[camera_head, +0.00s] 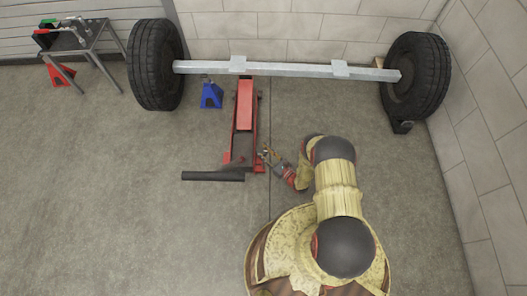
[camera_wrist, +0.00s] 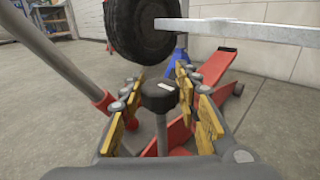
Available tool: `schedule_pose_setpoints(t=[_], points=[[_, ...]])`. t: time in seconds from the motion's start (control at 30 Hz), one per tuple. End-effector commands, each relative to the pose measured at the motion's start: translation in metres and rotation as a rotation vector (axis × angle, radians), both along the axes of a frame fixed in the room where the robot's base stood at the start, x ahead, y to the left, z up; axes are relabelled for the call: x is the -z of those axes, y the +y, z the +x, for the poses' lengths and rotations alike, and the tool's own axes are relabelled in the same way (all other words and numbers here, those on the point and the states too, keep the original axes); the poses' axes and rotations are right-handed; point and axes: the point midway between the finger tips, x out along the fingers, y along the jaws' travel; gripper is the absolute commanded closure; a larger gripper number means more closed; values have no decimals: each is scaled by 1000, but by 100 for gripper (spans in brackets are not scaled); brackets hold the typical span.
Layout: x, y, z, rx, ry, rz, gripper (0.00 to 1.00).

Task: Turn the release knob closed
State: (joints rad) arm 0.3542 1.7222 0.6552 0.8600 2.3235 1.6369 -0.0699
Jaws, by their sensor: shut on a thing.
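The release knob (camera_wrist: 160,96) is a black round cap with a white mark, on a pale upright stem, in the middle of the wrist view. My gripper (camera_wrist: 158,100) has its yellow-padded fingers on both sides of the knob and is shut on it. The red floor jack (camera_head: 245,115) lies lengthwise on the floor, its front end toward the axle. In the head view my gripper (camera_head: 268,156) is at the jack's near right side. The knob is too small to make out there.
The jack's dark handle (camera_head: 212,176) sticks out left; in the wrist view its bar (camera_wrist: 62,62) crosses the left side. Beyond are a pale axle (camera_head: 300,69) with two tyres, a blue stand (camera_head: 211,95) and a small table (camera_head: 78,38). Left floor is open.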

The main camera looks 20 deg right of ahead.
Motion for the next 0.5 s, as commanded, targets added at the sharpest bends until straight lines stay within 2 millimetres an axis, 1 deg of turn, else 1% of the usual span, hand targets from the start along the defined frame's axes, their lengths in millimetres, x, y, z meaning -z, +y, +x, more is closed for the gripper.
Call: schedule_pose_setpoints(t=[0.3, 0.33, 0.5], points=[[0, 1, -1, 4, 1, 0, 93], [0, 1, -1, 4, 1, 0, 67], [0, 1, -1, 4, 1, 0, 57]])
